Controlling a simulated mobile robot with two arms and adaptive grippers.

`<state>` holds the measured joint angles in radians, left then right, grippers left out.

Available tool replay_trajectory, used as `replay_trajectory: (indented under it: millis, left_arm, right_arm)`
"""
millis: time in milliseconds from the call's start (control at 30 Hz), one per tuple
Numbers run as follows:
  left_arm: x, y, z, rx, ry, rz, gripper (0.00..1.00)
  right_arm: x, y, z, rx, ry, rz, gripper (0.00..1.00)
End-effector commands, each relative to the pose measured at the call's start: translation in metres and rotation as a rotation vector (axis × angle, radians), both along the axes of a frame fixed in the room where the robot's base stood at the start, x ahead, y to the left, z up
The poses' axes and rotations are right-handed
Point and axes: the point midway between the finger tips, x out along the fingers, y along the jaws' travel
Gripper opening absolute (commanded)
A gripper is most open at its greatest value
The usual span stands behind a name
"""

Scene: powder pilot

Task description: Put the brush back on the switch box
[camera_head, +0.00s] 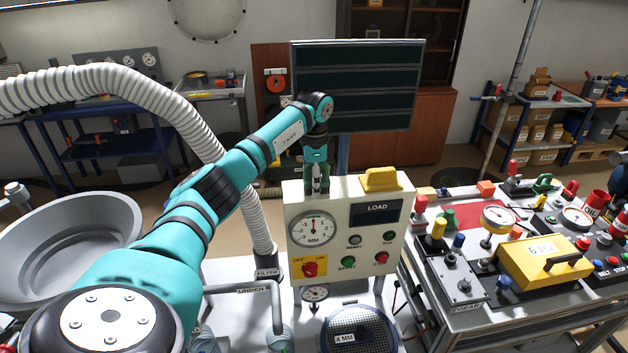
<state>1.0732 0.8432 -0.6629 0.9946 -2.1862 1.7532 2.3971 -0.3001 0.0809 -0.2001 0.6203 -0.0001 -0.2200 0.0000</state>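The switch box (344,262) is a cream upright box with a round MM dial, a dark LOAD panel, a red knob on a yellow plate and several small buttons. A yellow ridged block, which looks like the brush (381,180), rests on the right part of its top. My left gripper (317,190) points down at the left part of the box's top, to the left of the yellow block and apart from it. Its fingers look small and close together; I cannot tell whether they are shut. My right gripper is out of view.
A round sieve (359,330) marked 4 MM stands in front of the box. A ribbed white hose (190,115) arches at left above a large grey bowl (65,240). A cart at right carries a yellow weight (545,262), gauges and several knobs. A dark slatted panel (357,85) stands behind.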

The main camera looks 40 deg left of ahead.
Motion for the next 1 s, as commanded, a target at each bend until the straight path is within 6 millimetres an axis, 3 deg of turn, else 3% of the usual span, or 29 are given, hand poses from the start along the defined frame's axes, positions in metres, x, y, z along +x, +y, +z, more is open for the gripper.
replay_trajectory:
  millis: [233, 300, 633, 800, 1000]
  left_arm:
    - [0.0, 0.0, 0.006, 0.0, -0.001, 0.0, 0.63]
    - [0.0, 0.0, 0.01, 0.0, -0.003, 0.0, 0.63]
    - [-0.002, -0.004, 0.077, 0.0, -0.008, 0.001, 0.63]
    - [-0.004, -0.005, 0.111, 0.003, -0.003, 0.0, 0.63]
    - [-0.005, -0.005, 0.123, 0.001, -0.001, 0.001, 0.63]
  right_arm:
    - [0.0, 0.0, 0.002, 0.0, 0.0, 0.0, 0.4]
    - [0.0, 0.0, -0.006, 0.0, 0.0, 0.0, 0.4]
    - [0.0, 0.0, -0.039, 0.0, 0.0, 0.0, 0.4]
    - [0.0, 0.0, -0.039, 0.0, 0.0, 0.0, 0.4]
    - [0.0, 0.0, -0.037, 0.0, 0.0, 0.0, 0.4]
